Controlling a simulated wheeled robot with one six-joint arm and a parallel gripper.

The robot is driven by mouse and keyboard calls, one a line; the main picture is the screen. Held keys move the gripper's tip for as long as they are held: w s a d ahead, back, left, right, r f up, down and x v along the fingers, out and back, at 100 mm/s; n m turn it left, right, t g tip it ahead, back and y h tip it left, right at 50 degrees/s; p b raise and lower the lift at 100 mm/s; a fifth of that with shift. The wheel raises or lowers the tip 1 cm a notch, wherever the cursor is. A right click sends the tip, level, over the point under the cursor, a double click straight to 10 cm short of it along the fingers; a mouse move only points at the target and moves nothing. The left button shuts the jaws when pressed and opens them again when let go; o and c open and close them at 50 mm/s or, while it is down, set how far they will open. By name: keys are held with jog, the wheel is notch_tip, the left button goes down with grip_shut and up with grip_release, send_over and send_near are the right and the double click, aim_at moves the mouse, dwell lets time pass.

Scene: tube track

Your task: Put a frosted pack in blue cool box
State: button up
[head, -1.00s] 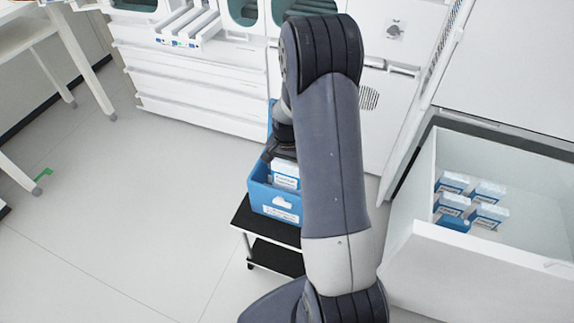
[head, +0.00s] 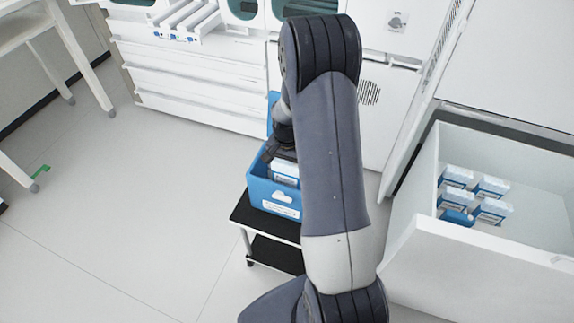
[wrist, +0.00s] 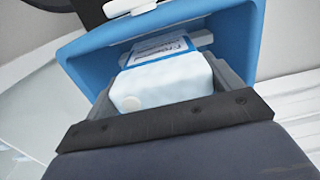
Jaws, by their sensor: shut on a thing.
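The blue cool box (head: 262,193) stands on a small black-topped cart, its lid raised at the back. It also shows in the wrist view (wrist: 85,62). My gripper (head: 283,160) reaches down into the box's opening, partly hidden by my arm. In the wrist view my gripper (wrist: 165,95) is shut on a frosted pack (wrist: 165,82), white and frosty with a blue and white label. The held pack also shows in the head view (head: 286,172), at the box's opening. Whether it touches the box floor cannot be seen.
An open white freezer drawer (head: 425,240) at the right holds several more packs (head: 490,187). The cart (head: 240,212) has a lower black shelf. White cabinets (head: 200,95) stand behind. A white table (head: 20,35) is at far left.

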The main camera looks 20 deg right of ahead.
aim_at(287, 179)
jog(key=shift+f, duration=0.15)
jog(key=shift+f+b, duration=1)
jog(key=shift+f, duration=0.4)
jog(key=shift+f+b, duration=1.1)
jog(key=shift+f, duration=0.15)
jog(key=shift+f+b, duration=0.4)
jog(key=shift+f, duration=0.05)
jog(key=o, duration=0.9)
